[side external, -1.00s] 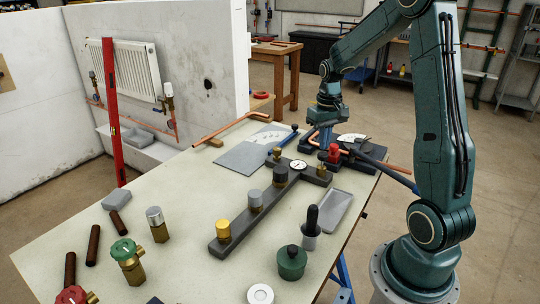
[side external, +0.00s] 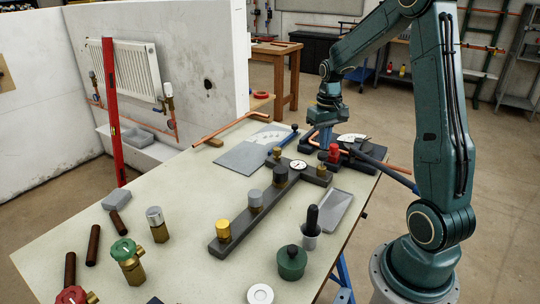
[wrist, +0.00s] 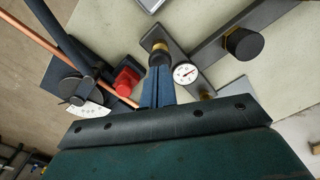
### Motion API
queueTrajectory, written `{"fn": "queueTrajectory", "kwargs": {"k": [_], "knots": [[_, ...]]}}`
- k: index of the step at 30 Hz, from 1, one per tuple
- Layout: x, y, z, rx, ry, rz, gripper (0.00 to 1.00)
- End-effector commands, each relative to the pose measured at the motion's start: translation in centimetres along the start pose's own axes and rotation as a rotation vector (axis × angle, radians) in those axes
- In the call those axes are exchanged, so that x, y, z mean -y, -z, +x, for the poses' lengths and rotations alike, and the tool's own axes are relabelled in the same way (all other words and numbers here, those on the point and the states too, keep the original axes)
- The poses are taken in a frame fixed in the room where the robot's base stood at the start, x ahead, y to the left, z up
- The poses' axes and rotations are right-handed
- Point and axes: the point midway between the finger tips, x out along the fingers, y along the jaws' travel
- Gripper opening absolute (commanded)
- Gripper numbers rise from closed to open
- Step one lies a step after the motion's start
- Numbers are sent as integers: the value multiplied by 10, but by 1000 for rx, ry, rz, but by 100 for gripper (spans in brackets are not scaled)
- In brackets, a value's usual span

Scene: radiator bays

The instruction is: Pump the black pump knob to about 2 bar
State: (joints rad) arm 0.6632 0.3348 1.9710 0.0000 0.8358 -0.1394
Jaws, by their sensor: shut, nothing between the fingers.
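A dark T-shaped manifold (side external: 240,225) lies on the bench. A black cylindrical knob (side external: 280,175) stands on it, and it also shows at the upper right of the wrist view (wrist: 243,44). A round white gauge (side external: 299,165) sits on the cross-bar, beside brass fittings; it shows in the wrist view (wrist: 185,73), but its reading is too small to tell. My gripper (side external: 322,128) is shut and empty, behind the manifold in the side view. In the wrist view its fingers (wrist: 158,82) reach toward the gauge and a brass fitting, apart from the black knob.
A red block-like part (side external: 334,153) and copper pipe (side external: 400,177) are close to my gripper. Yellow (side external: 222,230) and silver (side external: 255,199) capped posts share the manifold. A black-handled tool (side external: 312,220) and a grey tray (side external: 337,208) stand to its right.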

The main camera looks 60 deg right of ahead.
Motion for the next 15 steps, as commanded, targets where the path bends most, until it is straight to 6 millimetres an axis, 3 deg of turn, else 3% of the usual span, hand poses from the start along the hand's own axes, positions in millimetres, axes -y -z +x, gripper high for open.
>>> {"fn": "queueTrajectory", "kwargs": {"k": [15], "knots": [[0,0,11,1,0,0,0]]}}
